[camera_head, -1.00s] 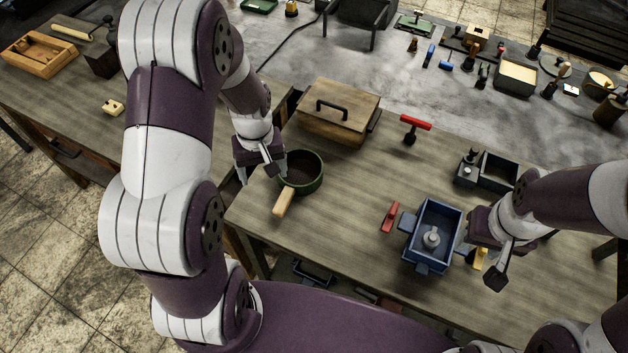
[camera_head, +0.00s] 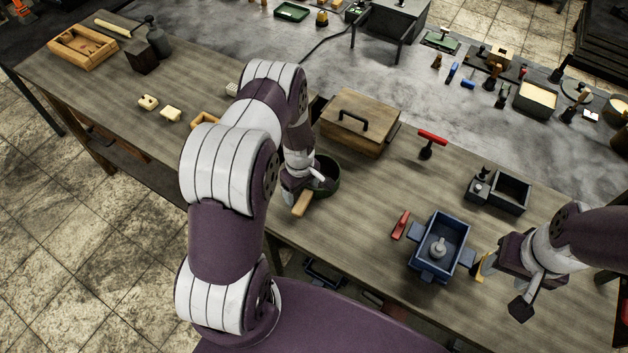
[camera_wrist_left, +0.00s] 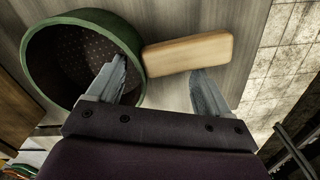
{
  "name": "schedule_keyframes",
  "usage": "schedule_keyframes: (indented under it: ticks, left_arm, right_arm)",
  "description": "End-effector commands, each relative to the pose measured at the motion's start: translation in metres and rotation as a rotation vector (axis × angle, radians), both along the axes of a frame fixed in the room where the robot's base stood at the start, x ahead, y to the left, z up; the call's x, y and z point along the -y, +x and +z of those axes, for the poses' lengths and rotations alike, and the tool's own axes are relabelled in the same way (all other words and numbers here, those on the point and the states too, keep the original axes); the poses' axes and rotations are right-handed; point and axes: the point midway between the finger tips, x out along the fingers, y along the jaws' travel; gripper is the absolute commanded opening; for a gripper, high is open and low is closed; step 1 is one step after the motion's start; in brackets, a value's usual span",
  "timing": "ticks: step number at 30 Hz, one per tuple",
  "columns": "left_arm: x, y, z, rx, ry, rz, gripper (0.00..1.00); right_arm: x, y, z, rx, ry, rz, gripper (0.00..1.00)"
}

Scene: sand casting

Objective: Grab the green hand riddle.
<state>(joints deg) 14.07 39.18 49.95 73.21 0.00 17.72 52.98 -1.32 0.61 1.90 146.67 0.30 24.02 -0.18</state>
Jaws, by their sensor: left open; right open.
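The green hand riddle (camera_head: 332,176) lies on the wooden table with its short wooden handle (camera_head: 302,204) pointing toward me. My left gripper (camera_head: 300,192) is at the riddle, near where the handle joins, and hides part of it. In the left wrist view the riddle (camera_wrist_left: 62,38) shows its dark perforated bottom, and the handle (camera_wrist_left: 188,54) extends across the gap ahead of the open fingers (camera_wrist_left: 163,80). One finger overlaps the riddle's rim in the picture; contact cannot be told. My right gripper (camera_head: 503,289) is open and empty near the blue box.
A wooden lidded box (camera_head: 360,122) stands just behind the riddle. A blue box (camera_head: 440,245), a red tool (camera_head: 401,224), a red-handled tool (camera_head: 431,140) and a dark tray (camera_head: 508,192) are to the right.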

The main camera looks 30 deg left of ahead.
Motion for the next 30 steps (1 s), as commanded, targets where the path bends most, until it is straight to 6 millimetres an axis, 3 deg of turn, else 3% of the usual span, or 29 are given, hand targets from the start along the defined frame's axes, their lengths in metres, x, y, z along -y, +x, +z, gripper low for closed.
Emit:
schedule_keyframes:
  ticks: [6,8,12,14,30]
  left_arm:
    - [-0.0001,0.0004,-0.003,0.001,0.001,0.0,0.8]
    - [-0.0001,0.0004,-0.0029,0.001,0.001,0.0,0.63]
    - [-0.0001,0.0004,-0.0027,0.001,0.001,-0.001,0.18]
    - [-0.0002,0.0004,-0.0026,0.001,0.001,0.0,0.0]
    - [0.0,0.0002,-0.0016,0.0,0.0,-0.001,0.0]
  right_arm:
    - [0.0,-0.0002,-0.0003,-0.001,0.0,0.0,0.53]
    - [0.0,-0.0002,-0.0003,-0.001,0.0,0.0,0.53]
    - [0.0,-0.0002,-0.0003,-0.001,0.0,0.0,0.53]
    - [0.0,-0.0002,-0.0003,0.0,0.0,0.0,0.53]
    - [0.0,-0.0001,-0.0012,0.0,0.0,0.0,0.53]
